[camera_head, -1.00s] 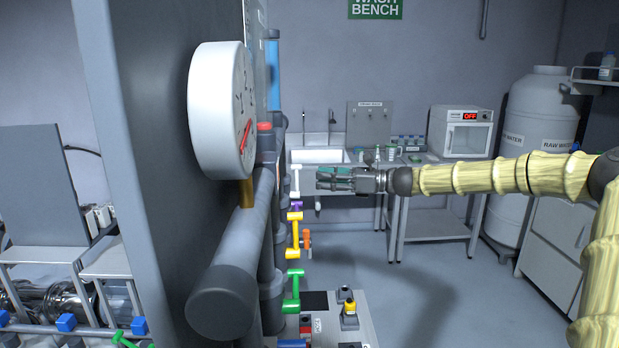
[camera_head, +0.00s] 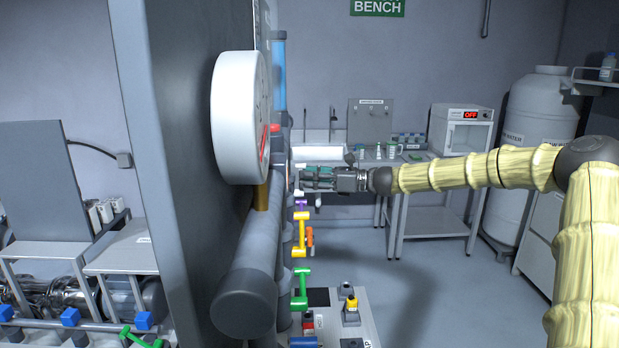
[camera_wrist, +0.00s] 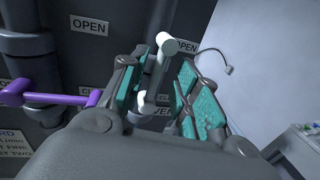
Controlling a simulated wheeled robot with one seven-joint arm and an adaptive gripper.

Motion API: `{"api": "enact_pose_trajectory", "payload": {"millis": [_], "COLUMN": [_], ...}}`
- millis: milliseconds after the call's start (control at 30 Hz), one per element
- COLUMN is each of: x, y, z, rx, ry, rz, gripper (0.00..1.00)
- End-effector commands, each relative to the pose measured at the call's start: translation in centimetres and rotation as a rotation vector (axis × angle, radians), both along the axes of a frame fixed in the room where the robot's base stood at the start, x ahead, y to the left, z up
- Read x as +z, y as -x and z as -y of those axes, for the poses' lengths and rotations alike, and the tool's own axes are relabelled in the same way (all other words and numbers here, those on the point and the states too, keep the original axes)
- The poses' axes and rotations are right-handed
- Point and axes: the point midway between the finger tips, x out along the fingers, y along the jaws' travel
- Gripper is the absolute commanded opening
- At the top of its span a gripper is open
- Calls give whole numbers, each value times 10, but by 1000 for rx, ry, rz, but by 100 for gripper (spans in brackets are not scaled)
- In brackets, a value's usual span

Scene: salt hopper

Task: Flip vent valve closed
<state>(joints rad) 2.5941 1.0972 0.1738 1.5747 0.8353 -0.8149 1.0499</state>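Contact is hard to judge. In the head view my gripper (camera_head: 304,178) is at the pipe panel and hides most of the white handle.
A purple handle (camera_wrist: 55,96) is close left of my fingers in the wrist view. Yellow (camera_head: 301,235) and green (camera_head: 301,288) handles stand nearer in the head view. A large gauge (camera_head: 238,118) sticks out from the panel.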

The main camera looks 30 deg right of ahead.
Motion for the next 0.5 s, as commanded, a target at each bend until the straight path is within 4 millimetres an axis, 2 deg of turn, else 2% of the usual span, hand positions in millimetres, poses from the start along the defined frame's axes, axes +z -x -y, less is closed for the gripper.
{"api": "enact_pose_trajectory", "payload": {"millis": [167, 333, 500], "x": [1, 2, 3], "y": [0, 0, 0], "z": [-3, -5, -5], "rx": [0, 1, 0], "ry": [2, 4, 5], "rz": [1, 0, 1], "gripper": [32, 1, 0]}}
